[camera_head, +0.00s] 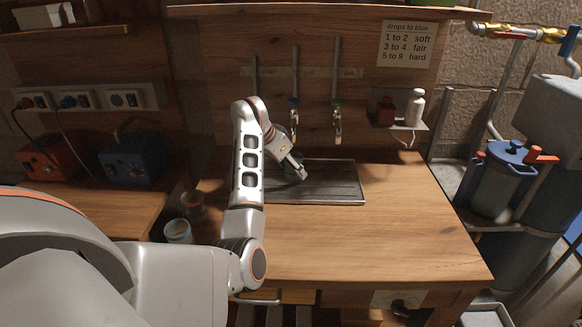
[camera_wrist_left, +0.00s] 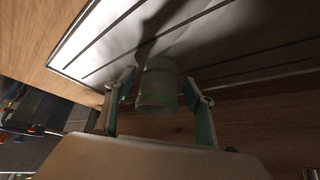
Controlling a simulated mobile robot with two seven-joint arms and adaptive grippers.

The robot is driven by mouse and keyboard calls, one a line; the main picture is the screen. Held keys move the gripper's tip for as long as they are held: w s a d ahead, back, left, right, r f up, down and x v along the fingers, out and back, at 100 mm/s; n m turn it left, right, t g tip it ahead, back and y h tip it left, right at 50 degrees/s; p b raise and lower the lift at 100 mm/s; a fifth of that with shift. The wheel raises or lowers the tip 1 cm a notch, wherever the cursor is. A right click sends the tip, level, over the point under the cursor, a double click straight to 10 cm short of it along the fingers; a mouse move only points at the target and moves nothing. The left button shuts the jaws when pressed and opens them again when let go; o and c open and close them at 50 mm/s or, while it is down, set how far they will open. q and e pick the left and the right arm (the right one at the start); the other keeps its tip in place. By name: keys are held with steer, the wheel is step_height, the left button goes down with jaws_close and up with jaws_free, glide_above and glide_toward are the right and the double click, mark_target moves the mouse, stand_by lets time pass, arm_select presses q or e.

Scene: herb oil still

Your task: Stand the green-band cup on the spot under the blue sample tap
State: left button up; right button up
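A pale, greenish translucent cup (camera_wrist_left: 157,88) stands between the two fingers of my left gripper (camera_wrist_left: 161,92) in the left wrist view. A faint greenish band seems to run around it. The fingers are apart, with a narrow gap visible on each side of the cup. In the head view my left gripper (camera_head: 299,172) is low over the slatted drip tray (camera_head: 335,188), and the cup is mostly hidden by it. The blue tap (camera_head: 293,115) hangs above the tray's back, just behind the gripper. My right gripper is not in view.
A green-handled tap (camera_head: 337,120) hangs right of the blue one. A small shelf (camera_head: 400,124) holds a white bottle (camera_head: 415,107) and a red item. A pale cup (camera_head: 178,231) and a brownish jar (camera_head: 193,206) stand left of my arm. The right bench top is clear.

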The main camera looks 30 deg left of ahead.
arm_select(q)
steer(key=shift+r, duration=0.45)
steer(key=p+v, duration=0.3)
steer(key=v, duration=0.8)
steer(key=shift+s+r, duration=0.25)
